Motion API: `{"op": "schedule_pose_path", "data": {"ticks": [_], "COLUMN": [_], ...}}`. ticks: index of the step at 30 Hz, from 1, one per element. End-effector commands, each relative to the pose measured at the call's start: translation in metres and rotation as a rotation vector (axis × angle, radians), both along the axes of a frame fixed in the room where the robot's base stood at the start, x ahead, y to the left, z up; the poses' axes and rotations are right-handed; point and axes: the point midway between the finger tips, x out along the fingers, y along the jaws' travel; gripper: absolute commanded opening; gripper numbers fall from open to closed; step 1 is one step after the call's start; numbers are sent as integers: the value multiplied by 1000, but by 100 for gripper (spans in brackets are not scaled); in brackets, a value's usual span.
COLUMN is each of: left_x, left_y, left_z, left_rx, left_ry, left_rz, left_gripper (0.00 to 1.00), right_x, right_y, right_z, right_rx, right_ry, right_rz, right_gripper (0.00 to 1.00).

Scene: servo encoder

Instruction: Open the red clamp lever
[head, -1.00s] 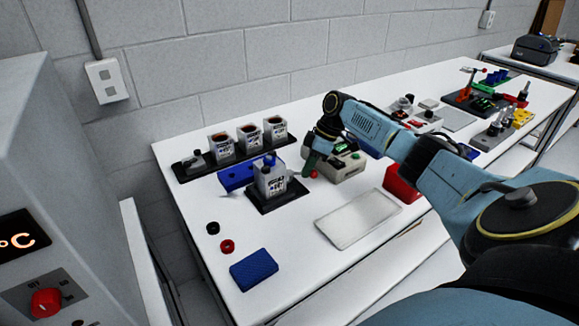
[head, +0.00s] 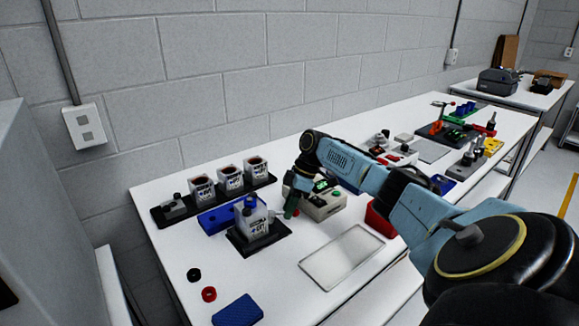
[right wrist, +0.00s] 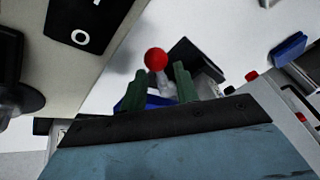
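A red ball knob (right wrist: 156,59), which looks like the end of the clamp lever, lies between and just beyond my right gripper's green fingertips in the right wrist view. In the head view, my right gripper (head: 291,206) points down beside a beige device (head: 326,203) with a green display, and a small part of the red knob (head: 297,212) shows next to it. The right gripper's fingers are apart in the right wrist view, with a pale shaft between them. I cannot tell whether they touch the lever. My left gripper is in neither view.
A white container (head: 254,226) stands on a black base (head: 274,240) left of the gripper. A blue block (head: 218,217) and a row of labelled containers (head: 230,180) are behind it. A pale flat tray (head: 341,257) lies in front. A red bin (head: 379,219) is to the right.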

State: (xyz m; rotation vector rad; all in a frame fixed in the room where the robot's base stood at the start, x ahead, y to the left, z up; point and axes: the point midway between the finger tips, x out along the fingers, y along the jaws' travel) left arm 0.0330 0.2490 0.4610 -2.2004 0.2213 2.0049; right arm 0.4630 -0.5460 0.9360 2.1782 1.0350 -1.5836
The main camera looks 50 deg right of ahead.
Motion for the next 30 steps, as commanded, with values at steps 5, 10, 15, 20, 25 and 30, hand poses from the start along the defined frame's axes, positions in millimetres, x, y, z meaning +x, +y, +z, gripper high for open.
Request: {"op": "schedule_pose_path", "data": {"ticks": [5, 10, 15, 20, 25, 30], "left_x": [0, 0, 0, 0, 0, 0], "left_y": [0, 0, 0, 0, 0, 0], "left_z": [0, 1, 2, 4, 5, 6], "left_rx": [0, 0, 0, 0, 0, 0], "left_ry": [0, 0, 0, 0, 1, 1], "left_rz": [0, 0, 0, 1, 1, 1], "left_gripper": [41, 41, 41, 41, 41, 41], "right_x": [0, -2, -7, -13, -17, -20], "right_y": [0, -7, -21, -35, -46, -52], "right_z": [1, 15, 48, 81, 108, 120], "right_rx": [0, -1, -2, -1, 0, 0], "right_ry": [-1, -3, -5, -4, -4, -1], "right_rz": [-1, -2, -2, -3, -2, -1], "right_gripper": [30, 30, 30, 30, 30, 30]}}
